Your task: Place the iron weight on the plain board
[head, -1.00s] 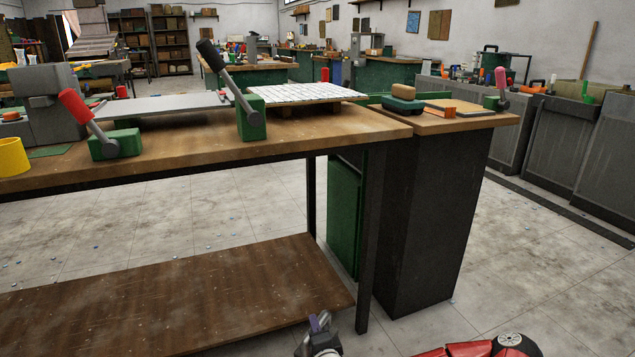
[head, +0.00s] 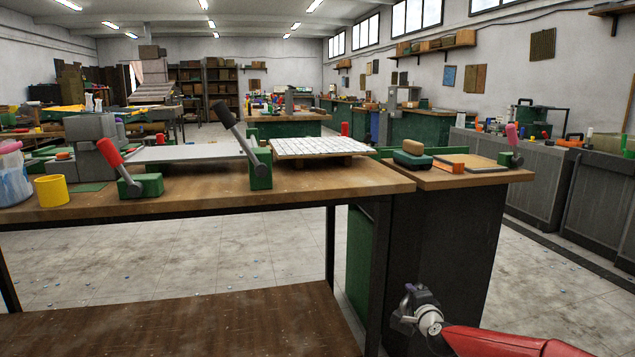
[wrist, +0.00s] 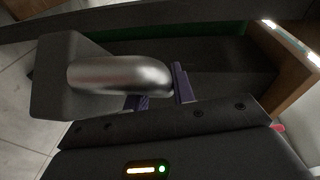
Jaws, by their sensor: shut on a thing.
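In the wrist view my gripper (wrist: 160,93) is shut on the iron weight (wrist: 52,80), a dark block with a thick silver handle (wrist: 120,72); the purple fingers are at the handle's end. In the head view my gripper (head: 411,292) is low at the right, in front of the dark cabinet and below its top; the weight is hard to make out there. A flat tan board (head: 478,163) without tiles lies on the cabinet top, and looks like the plain board. A white-tiled board (head: 320,147) stands raised on the wooden bench to its left.
The bench (head: 220,188) carries red- and black-handled lever tools and a yellow cup (head: 52,191). Open floor lies right of the cabinet.

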